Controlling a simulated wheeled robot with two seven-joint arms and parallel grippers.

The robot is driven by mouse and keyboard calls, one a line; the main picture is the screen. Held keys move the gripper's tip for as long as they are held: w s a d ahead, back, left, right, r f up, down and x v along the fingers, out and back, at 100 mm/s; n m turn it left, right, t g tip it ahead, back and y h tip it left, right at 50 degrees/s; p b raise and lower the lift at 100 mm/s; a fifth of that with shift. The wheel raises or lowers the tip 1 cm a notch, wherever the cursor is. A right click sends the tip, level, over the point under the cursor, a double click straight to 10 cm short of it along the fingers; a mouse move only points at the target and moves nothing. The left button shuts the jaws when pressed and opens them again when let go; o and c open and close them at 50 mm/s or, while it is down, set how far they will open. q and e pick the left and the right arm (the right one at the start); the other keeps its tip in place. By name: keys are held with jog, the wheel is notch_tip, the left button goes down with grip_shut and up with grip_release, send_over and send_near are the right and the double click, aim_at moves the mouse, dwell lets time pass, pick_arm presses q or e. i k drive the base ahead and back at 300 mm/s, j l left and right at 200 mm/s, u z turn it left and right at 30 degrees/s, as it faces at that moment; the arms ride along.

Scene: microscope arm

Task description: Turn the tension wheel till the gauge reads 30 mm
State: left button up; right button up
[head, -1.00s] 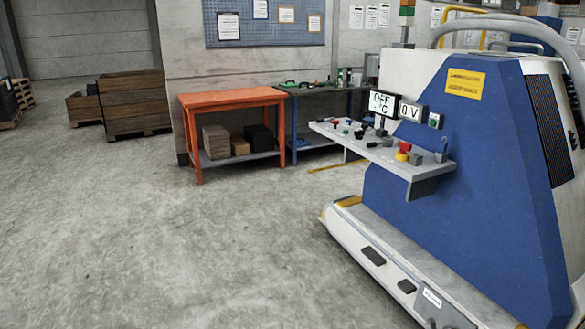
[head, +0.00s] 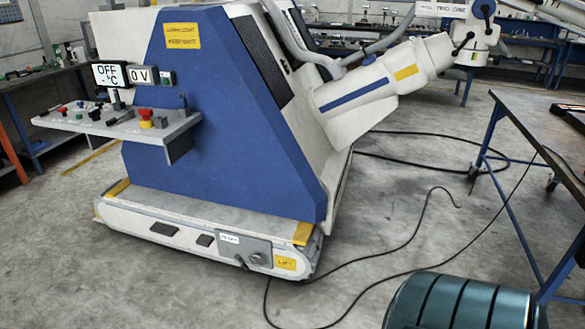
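I cannot make out a tension wheel or a gauge in mm in the head view. A large blue and white machine (head: 225,130) stands left of the middle. Its side shelf (head: 125,127) carries small controls and a red button on a yellow base (head: 146,117). A thick white arm (head: 375,85) with a blue stripe leans out to the right of the machine. Neither of my grippers is in view.
A dark-topped table (head: 530,125) with blue legs stands at the right. Black cables (head: 410,240) lie on the floor between it and the machine. A dark teal ribbed cylinder (head: 458,302) is at the bottom right. Floor at the lower left is clear.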

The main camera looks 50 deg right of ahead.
aim_at(258, 257)
jog(key=z, duration=1.35)
jog(key=i+j, duration=0.25)
jog(key=i+j+z, duration=0.1)
jog(key=i+j, duration=0.15)
jog(key=j, duration=0.25)
jog(key=i+j+z, duration=0.1)
jog(key=i+j, duration=0.15)
jog(key=j, duration=0.15)
jog(key=i+j, duration=0.25)
jog(key=j, duration=0.15)
jog(key=i+j+z, duration=0.1)
jog(key=i+j, duration=0.15)
jog(key=j, duration=0.15)
jog(key=i+j, duration=0.2)
jog(key=j, duration=0.25)
jog(key=i+j+z, duration=0.1)
jog(key=i+j, duration=0.15)
jog(key=j, duration=0.2)
jog(key=i+j+z, duration=0.1)
jog(key=j, duration=0.35)
jog(key=i, duration=0.1)
